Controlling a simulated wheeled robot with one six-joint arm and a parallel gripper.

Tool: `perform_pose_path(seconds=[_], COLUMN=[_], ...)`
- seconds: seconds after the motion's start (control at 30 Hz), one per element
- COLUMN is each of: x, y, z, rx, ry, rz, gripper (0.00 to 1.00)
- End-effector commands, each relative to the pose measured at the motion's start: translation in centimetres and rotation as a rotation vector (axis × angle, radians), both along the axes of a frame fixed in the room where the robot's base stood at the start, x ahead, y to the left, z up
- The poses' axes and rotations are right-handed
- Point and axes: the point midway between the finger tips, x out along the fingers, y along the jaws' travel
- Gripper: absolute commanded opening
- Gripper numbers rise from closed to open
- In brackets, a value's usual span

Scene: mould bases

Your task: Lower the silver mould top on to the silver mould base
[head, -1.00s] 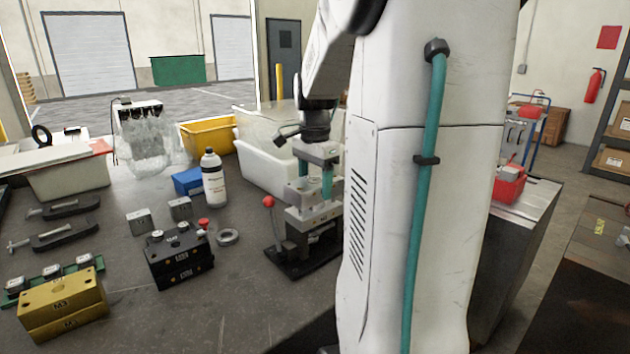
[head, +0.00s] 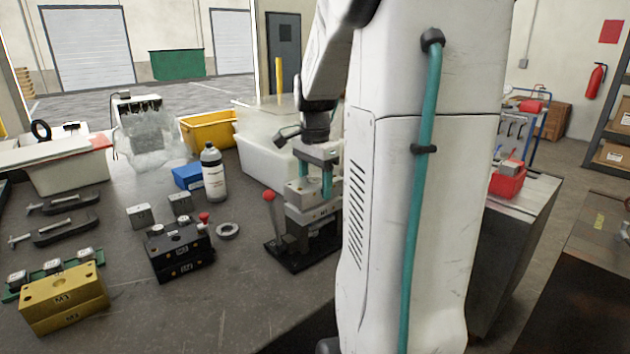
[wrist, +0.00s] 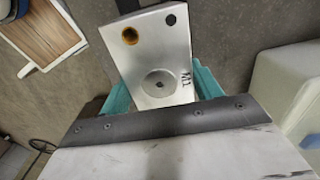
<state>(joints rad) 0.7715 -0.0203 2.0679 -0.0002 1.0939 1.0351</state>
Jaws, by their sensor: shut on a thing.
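My gripper (head: 322,178), with teal fingers, is shut on the silver mould top (head: 298,190). In the wrist view, the silver mould top (wrist: 160,55) is between the teal fingers (wrist: 162,92). It is marked M1 and shows a round recess, a gold-rimmed hole and a dark hole. The silver mould base (head: 322,228) stands on a dark stand directly below the top. The top looks level and in line above it. I cannot tell whether the two touch or a thin gap is left. My arm column hides their right side.
A red-knobbed lever (head: 268,197) rises just left of the base. A black mould (head: 180,255), a steel ring (head: 228,230) and a gold mould (head: 63,300) lie further left. A white bottle (head: 213,172) and a pale bin (head: 265,162) stand behind.

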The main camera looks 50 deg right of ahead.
Motion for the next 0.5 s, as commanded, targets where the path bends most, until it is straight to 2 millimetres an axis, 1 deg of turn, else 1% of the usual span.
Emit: perform_pose_path(seconds=[0.33, 0.37, 0.4, 0.43, 0.5], x=[0.02, 0.02, 0.02, 0.03, 0.02], y=[-0.03, -0.03, -0.03, -0.02, -0.01], z=[-0.05, -0.05, -0.06, -0.06, -0.08], rx=[-0.001, -0.001, -0.001, -0.001, 0.0], ry=[-0.002, -0.001, -0.001, -0.001, -0.001], rz=[0.0, 0.0, 0.0, 0.0, 0.0], gripper=[0.11, 0.69, 0.8, 0.89, 0.89])
